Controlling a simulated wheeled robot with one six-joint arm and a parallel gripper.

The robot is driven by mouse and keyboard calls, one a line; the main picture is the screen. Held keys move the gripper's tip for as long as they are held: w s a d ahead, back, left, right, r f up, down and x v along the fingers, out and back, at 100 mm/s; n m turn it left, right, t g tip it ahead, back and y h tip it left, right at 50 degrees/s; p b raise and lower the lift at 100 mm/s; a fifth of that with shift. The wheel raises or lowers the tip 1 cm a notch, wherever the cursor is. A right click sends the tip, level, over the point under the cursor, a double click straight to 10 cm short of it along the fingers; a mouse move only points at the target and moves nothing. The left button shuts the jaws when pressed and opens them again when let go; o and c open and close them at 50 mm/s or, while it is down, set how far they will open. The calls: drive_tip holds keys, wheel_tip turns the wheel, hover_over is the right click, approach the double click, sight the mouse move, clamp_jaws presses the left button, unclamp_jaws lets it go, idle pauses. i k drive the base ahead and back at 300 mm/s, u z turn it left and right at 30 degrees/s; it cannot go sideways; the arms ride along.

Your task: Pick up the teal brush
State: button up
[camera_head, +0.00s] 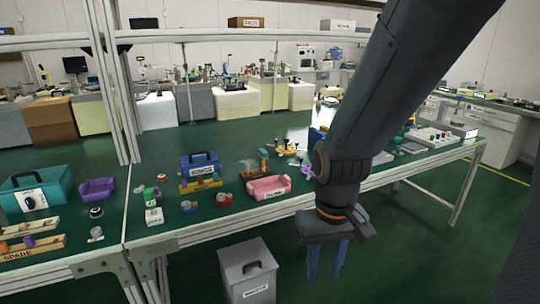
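A small teal item (263,154) stands among parts on the green bench, behind the pink bin; it may be the teal brush, but it is too small to be sure. My gripper (327,262) hangs in front of the bench's front edge, to the right of and nearer than that item. Its two blue fingers point down and stand apart, with nothing seen between them. My arm hides part of the bench's right side.
The pink bin (268,187), a blue toolbox (200,165) and small jars crowd the bench middle. A teal toolbox (37,190) and purple bin (96,190) stand left. Shelf posts rise at the left.

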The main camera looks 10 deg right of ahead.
sight(263, 154)
drive_tip(key=z, duration=1.05)
drive_tip(key=i, duration=2.6)
drive_tip(key=u, duration=3.15)
